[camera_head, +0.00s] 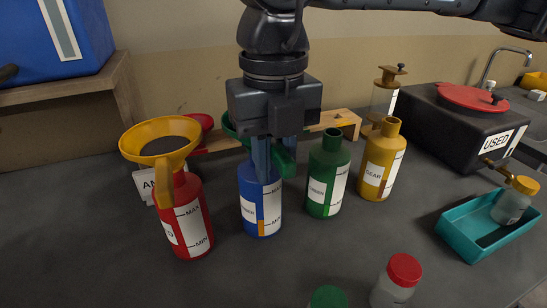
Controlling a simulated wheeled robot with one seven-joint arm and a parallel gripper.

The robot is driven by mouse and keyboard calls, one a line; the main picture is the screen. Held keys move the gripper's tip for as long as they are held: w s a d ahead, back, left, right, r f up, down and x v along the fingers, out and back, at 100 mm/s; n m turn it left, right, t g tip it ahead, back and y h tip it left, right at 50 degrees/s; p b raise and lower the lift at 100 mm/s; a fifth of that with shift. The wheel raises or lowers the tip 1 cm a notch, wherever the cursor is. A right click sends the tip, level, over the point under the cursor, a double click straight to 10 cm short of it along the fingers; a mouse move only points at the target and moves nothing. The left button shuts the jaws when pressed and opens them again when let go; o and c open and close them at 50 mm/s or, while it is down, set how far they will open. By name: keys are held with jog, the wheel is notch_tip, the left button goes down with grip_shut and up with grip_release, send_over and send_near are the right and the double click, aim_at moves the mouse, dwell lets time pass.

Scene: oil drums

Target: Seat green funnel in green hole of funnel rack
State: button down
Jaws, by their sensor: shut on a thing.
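My gripper (276,162) points down near the middle of the head view, behind and above the blue bottle. It is shut on the green funnel (285,163), mostly hidden by the gripper. A green part shows by the fingers and a green rim edge shows left of the gripper body. The funnel rack (315,128) is a low wooden bench behind the bottles, with a yellow-marked spot (342,121) near its right end. The gripper hides its middle. I cannot see the green hole, or tell whether the funnel touches the rack.
A red bottle (188,222) carries a yellow funnel (160,140). Blue (260,205), green (326,178) and yellow (381,160) bottles stand in front of the rack. A red funnel (205,121) shows at the rack's left. A teal tray (470,245) is at right.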

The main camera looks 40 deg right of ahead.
jog(key=shift+r, duration=1)
jog(key=shift+r+p, duration=0.7)
jog(key=shift+r, duration=1.3)
